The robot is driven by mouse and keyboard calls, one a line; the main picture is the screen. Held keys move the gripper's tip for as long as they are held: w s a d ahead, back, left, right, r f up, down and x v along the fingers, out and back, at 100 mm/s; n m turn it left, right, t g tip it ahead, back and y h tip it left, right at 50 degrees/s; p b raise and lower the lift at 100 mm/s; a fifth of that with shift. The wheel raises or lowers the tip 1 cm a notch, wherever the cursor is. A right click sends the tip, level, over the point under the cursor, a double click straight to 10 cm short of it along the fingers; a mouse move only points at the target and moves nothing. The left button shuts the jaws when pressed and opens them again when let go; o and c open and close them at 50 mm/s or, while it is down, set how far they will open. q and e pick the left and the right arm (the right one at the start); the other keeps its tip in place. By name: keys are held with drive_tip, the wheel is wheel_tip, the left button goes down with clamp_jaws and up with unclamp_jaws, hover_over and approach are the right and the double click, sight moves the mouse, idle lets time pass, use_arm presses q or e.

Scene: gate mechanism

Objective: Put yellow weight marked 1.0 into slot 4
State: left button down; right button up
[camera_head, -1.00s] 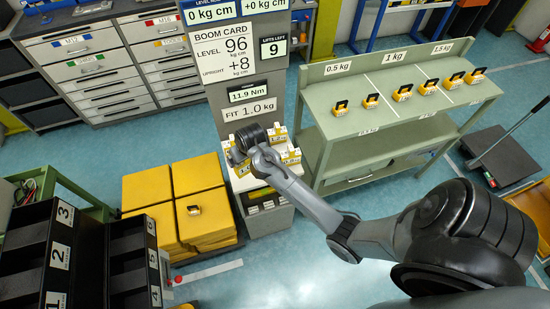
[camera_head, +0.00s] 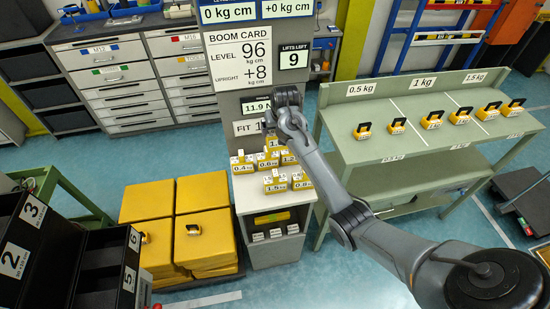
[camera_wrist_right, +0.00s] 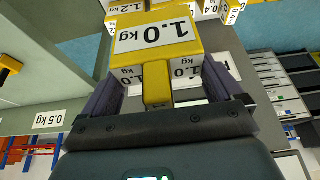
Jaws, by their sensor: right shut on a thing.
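The yellow weight marked 1.0 kg (camera_wrist_right: 157,42) is between the jaws of my right gripper (camera_wrist_right: 160,95), which is shut on it, in the right wrist view. In the head view my right gripper (camera_head: 272,118) is raised in front of the sign panel, above the small stand. My wrist hides much of it there. The black slot rack (camera_head: 85,262) is at the lower left, with labels 3, 2, 6 and 5 showing. The label for slot 4 is not in view. My left gripper is not in view.
Several yellow weights (camera_head: 275,181) stand on the stand (camera_head: 247,194) below my gripper. Stacked yellow blocks (camera_head: 146,202) lie between stand and rack. A green bench (camera_head: 385,150) with more weights is at the right. Blue floor is clear in front.

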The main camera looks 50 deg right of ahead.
drive_tip(key=shift+w+f+b, duration=0.1)
drive_tip(key=shift+f+b, duration=0.2)
drive_tip(key=shift+f, duration=8.25)
drive_tip(key=shift+f, duration=0.15)
drive_tip(key=o, duration=1.6)
drive_tip(key=shift+f, duration=0.1)
